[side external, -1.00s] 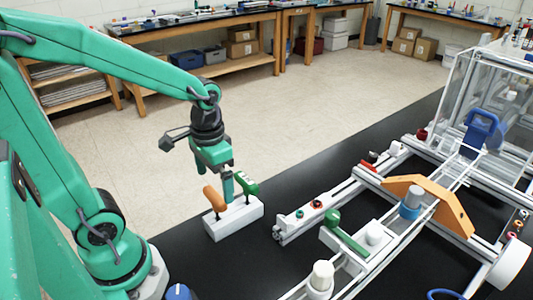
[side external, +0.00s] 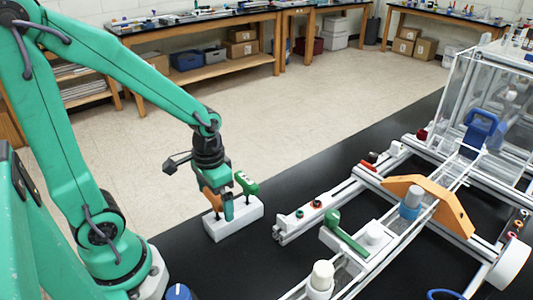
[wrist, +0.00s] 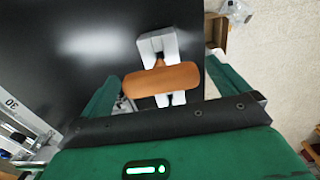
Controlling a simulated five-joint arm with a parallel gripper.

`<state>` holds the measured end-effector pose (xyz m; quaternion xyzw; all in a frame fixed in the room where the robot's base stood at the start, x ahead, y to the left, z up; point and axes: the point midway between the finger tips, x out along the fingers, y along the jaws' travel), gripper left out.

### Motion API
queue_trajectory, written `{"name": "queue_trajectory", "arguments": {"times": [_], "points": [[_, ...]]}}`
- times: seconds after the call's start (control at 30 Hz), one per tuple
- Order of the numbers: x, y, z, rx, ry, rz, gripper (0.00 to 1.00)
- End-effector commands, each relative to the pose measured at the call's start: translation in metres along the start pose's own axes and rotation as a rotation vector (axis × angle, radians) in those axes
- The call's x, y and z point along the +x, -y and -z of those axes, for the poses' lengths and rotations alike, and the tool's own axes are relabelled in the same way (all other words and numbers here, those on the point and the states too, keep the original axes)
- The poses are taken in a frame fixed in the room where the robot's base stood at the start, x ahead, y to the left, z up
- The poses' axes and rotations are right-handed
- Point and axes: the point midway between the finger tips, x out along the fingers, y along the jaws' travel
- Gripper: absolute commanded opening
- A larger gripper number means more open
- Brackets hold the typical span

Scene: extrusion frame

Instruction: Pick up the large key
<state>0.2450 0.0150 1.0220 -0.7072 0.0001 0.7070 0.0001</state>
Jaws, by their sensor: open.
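A white block (side external: 238,219) stands on the black table and holds two upright keys. The key with the orange handle (side external: 211,203) is at its left end, and the key with the green handle (side external: 246,182) is at its right end. I cannot tell for sure from these views which is larger. My gripper (side external: 222,207) is low over the block's left part, around the orange handle, partly hiding it. In the wrist view the orange handle (wrist: 162,80) lies crosswise between my open fingers (wrist: 164,70), with the white block (wrist: 150,44) beneath.
Right of the block is an aluminium extrusion frame (side external: 318,212) carrying a green lever (side external: 343,233), an orange bracket (side external: 440,202) and white cylinders. The green key stands close beside my gripper. Bare black table lies in front of the block (side external: 225,270).

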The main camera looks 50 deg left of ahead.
Motion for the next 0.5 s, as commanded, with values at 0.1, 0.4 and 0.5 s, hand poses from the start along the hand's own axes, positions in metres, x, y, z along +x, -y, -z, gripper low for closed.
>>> {"name": "queue_trajectory", "arguments": {"times": [0.1,0.4,0.5], "points": [[0.0008,0.0,-0.0001,0.0,0.0,0.0,1.0],[0.0005,0.0,-0.0001,0.0,0.0,0.0,1.0],[0.0004,0.0,0.0,0.0,0.0,0.0,0.98]]}}
